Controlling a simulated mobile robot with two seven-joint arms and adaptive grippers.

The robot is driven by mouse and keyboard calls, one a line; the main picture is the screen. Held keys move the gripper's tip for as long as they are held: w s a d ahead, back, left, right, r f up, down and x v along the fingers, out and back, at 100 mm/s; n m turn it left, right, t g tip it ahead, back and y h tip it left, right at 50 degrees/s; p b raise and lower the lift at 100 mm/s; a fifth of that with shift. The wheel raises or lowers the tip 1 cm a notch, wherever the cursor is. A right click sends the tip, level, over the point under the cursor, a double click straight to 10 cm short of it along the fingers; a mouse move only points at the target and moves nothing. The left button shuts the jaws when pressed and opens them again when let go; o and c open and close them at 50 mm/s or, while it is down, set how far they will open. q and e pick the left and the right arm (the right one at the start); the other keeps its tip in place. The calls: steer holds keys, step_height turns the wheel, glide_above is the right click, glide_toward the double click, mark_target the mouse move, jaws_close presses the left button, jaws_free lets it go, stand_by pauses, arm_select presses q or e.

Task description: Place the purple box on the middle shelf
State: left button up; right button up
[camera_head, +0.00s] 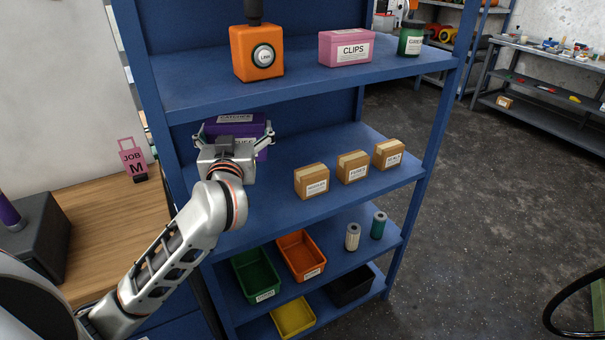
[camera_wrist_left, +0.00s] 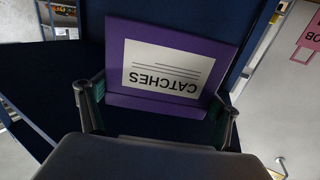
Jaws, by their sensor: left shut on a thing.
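The purple box (camera_head: 262,127) shows in the head view at the left end of the blue shelf unit, just above the middle shelf (camera_head: 270,195). My left gripper (camera_head: 236,138) is in front of it and shut on it, one finger at each side. In the left wrist view the purple box (camera_wrist_left: 165,66) fills the space between the fingers, and its white label reads CATCHES, upside down. The arm hides the box's lower front, so I cannot tell whether it touches the shelf. My right gripper is not in view.
Several small cardboard boxes (camera_head: 351,167) stand on the middle shelf to the right. The upper shelf (camera_head: 310,84) overhangs the purple box. It bears an orange box (camera_head: 257,53), a pink box (camera_head: 346,48) and a green jar (camera_head: 410,38). Clear shelf lies between the gripper and the cardboard boxes.

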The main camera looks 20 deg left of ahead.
arm_select(q)
steer(key=shift+w+a+r+y, duration=0.3)
steer(key=shift+w+a+r, duration=0.15)
steer(key=shift+a+r, duration=0.1)
step_height(320, 180, down, 19)
steer(key=b, duration=0.7)
steer(key=shift+f+b, duration=0.1)
steer(key=shift+b, duration=0.3)
steer(key=shift+f, duration=0.3)
steer(key=shift+r, duration=0.1)
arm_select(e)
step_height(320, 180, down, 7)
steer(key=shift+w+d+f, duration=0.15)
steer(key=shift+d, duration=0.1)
